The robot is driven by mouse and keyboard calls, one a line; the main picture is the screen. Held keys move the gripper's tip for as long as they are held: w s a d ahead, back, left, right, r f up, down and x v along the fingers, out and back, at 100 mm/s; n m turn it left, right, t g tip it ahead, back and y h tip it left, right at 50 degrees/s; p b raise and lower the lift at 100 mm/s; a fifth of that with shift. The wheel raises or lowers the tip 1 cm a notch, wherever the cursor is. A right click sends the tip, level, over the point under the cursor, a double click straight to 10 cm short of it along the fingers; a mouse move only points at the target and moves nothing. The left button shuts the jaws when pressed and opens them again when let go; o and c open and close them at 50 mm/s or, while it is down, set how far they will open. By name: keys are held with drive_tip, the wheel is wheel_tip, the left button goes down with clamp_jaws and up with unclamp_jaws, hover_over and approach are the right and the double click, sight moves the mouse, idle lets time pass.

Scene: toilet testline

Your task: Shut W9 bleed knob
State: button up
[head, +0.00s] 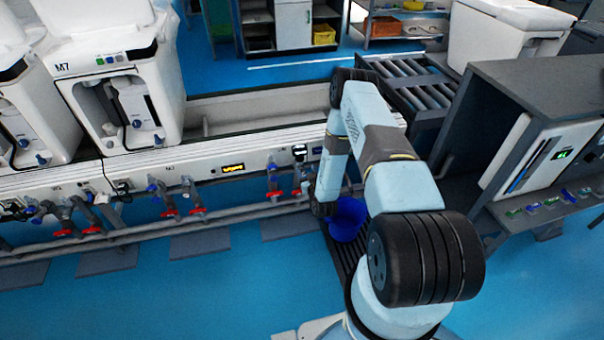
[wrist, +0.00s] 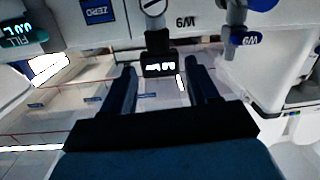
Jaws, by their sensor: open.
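In the wrist view, a white panel marked W9 in upside-down lettering runs along the top. A blue part with a W9 tag (wrist: 245,38) hangs from a grey pipe at the upper right, and another blue part (wrist: 262,4) is cut off by the top edge. I cannot tell which is the bleed knob. My gripper (wrist: 161,68) is open, its two dark fingers apart. A black fitting with a small lit display (wrist: 158,62) appears between the fingertips; contact cannot be told.
A blue bucket (head: 347,218) stands beside my gripper. Red-handled valves (head: 274,194) and grey pipes line the bench front. A ZERO label (wrist: 97,10) and a FILL display (wrist: 20,34) are at the wrist view's upper left. A grey cabinet (head: 530,75) stands right; blue floor is open in front.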

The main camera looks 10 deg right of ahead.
sight(303, 174)
drive_tip(key=s+f+t, duration=0.1)
drive_tip(key=s+f, duration=0.6)
drive_tip(key=shift+m+h, duration=0.4)
drive_tip(key=w, duration=1.3)
drive_tip(key=shift+w+a+r, duration=0.15)
drive_tip(key=shift+w, duration=0.25)
drive_tip(key=c, duration=1)
